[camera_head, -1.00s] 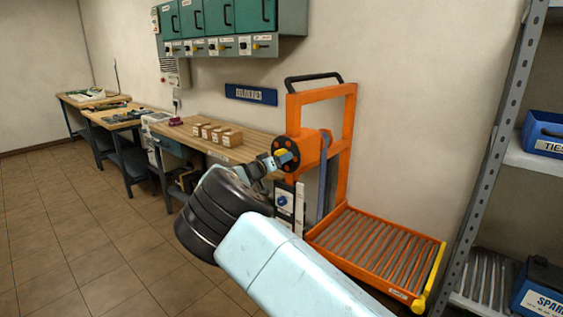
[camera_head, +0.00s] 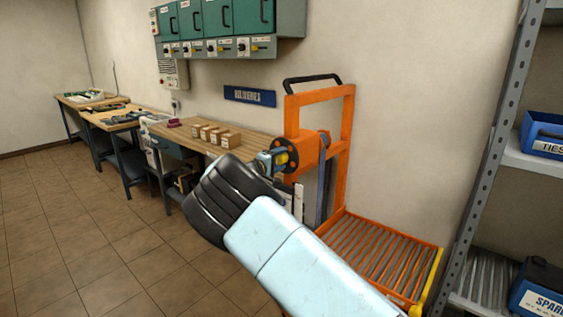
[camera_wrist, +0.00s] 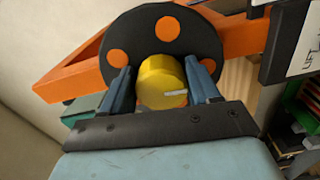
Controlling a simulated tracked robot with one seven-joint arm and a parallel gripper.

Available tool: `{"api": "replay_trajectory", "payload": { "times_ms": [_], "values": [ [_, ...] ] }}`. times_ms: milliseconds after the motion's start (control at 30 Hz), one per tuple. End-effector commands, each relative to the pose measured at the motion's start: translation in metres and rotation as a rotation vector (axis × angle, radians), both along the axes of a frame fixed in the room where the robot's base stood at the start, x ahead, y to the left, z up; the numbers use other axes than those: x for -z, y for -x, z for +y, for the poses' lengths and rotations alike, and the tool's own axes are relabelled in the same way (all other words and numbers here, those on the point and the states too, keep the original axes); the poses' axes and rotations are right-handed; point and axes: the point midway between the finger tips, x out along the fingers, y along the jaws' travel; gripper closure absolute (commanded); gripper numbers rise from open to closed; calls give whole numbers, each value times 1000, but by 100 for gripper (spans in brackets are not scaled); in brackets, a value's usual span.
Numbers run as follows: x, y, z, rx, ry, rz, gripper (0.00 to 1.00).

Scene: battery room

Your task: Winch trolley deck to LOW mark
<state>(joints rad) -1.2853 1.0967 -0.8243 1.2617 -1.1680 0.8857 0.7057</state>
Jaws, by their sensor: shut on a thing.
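The orange lift trolley (camera_head: 348,170) stands against the wall, with its roller deck (camera_head: 375,258) low in front of the mast. Its winch hub is a black disc with orange spots (camera_wrist: 205,42), at the left of the mast in the head view. A yellow knob (camera_wrist: 161,80) sticks out from the disc. In the wrist view my gripper (camera_wrist: 163,85) is shut on this knob, one finger on each side. In the head view my gripper (camera_head: 271,161) meets the hub from the left. My arm hides the front of the trolley's mast and part of the deck; no LOW mark is readable.
A wooden bench (camera_head: 245,148) with small boxes (camera_head: 213,134) runs along the wall left of the trolley. Green cabinets (camera_head: 222,20) hang above. A grey metal shelf (camera_head: 493,140) with blue bins stands close at right. The tiled floor at left is clear.

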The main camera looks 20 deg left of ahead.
Motion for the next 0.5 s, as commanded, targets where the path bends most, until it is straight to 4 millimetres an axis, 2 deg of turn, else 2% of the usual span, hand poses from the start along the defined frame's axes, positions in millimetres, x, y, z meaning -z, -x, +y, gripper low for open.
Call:
{"api": "replay_trajectory", "payload": {
  "times_ms": [500],
  "values": [
    [-2,1,3,-6,452,189,70]
  ]
}}
